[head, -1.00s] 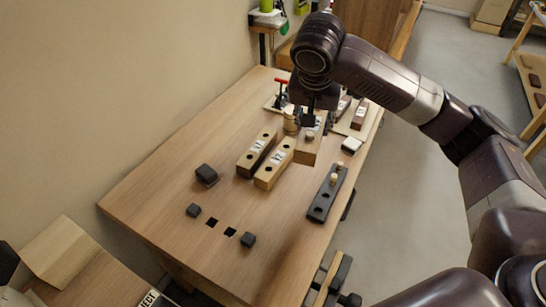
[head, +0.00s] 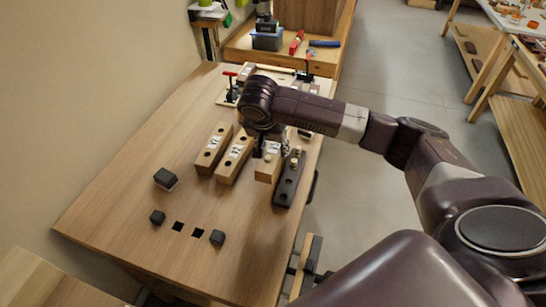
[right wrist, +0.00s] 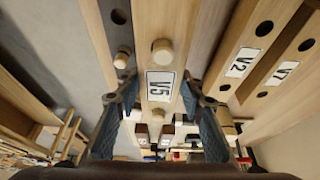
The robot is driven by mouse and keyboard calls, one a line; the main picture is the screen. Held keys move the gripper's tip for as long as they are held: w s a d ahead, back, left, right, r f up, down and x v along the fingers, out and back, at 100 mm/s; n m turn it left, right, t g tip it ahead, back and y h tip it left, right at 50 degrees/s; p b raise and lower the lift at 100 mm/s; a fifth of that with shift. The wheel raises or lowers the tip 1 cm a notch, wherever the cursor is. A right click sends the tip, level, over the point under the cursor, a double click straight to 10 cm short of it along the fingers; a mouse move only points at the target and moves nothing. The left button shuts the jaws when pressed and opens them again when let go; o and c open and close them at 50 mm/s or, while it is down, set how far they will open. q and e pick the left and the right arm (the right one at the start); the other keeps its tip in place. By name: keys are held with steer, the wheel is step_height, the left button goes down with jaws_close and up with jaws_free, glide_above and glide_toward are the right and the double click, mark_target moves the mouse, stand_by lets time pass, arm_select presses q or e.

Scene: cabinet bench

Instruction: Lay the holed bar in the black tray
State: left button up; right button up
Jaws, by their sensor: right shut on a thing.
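My right gripper (head: 258,150) is shut on a light wooden bar (head: 267,170), labelled V5 in the right wrist view (right wrist: 160,85), where a round peg or knob shows on its top. Its fingers (right wrist: 165,110) flank the bar's sides. In the head view the bar is over the bench; I cannot tell if it touches the top. A long dark piece with holes and pegs (head: 287,182) lies just right of it; I cannot tell whether this is the black tray. My left gripper is out of view.
Dark blocks (head: 166,179) (head: 157,217) (head: 217,238) and two square black openings (head: 177,226) lie at the bench's (head: 120,200) front left. A red-handled clamp (head: 230,86) stands behind.

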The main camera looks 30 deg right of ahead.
steer(key=shift+f, duration=2.35)
steer(key=o, duration=1.1)
steer(key=shift+f, duration=0.15)
